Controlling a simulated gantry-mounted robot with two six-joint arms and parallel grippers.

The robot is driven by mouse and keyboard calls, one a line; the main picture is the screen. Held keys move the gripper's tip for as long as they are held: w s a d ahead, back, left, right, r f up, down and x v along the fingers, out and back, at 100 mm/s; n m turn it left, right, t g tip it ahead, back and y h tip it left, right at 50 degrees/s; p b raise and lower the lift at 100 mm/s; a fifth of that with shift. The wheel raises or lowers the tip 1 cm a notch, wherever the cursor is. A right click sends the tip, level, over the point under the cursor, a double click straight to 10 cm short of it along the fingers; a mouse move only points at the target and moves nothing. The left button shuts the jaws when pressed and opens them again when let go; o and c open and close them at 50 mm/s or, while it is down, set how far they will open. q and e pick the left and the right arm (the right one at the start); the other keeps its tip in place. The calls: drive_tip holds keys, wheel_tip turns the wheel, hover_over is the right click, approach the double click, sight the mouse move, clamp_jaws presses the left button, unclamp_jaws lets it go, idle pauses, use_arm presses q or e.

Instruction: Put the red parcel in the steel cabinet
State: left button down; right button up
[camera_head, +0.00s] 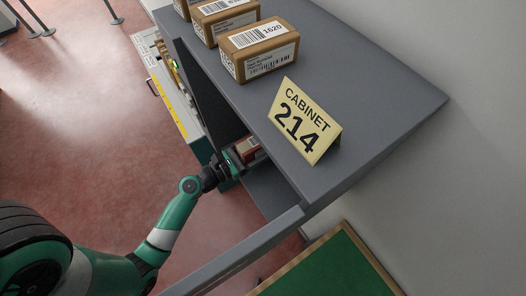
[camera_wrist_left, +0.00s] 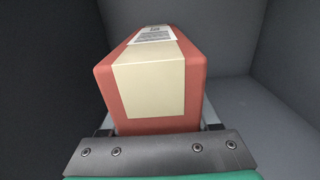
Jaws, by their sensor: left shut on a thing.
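The red parcel (camera_wrist_left: 195,95), with a cream tape band and a white label, fills the middle of the left wrist view. It also shows in the head view (camera_head: 249,146), partly hidden by my gripper and the cabinet top. My left gripper (camera_head: 240,155) is shut on the parcel at the cabinet opening. The steel cabinet (camera_head: 400,100) is grey, with its door (camera_head: 245,250) standing open. In the left wrist view grey inner walls (camera_wrist_left: 230,35) surround the parcel. I cannot tell whether the parcel touches the cabinet floor. My right gripper is not in view.
Several brown boxes (camera_head: 258,50) and a yellow sign (camera_head: 304,122) reading "CABINET 214" stand on the cabinet top. A pale unit with a yellow strip (camera_head: 176,100) is beside the cabinet. A green board (camera_head: 330,270) lies at the lower right. Open red floor is at left.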

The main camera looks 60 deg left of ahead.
sight(263, 151)
use_arm(q)
drive_tip(key=f, duration=0.1)
drive_tip(key=f+b, duration=0.2)
drive_tip(key=shift+w+a+f, duration=0.2)
drive_tip(key=shift+a+f, duration=0.05)
drive_tip(key=shift+f+b, duration=0.3)
drive_tip(key=shift+r, duration=0.15)
drive_tip(key=shift+f, duration=0.2)
drive_tip(key=shift+c, duration=0.6)
unclamp_jaws()
drive_tip(key=shift+r, duration=0.1)
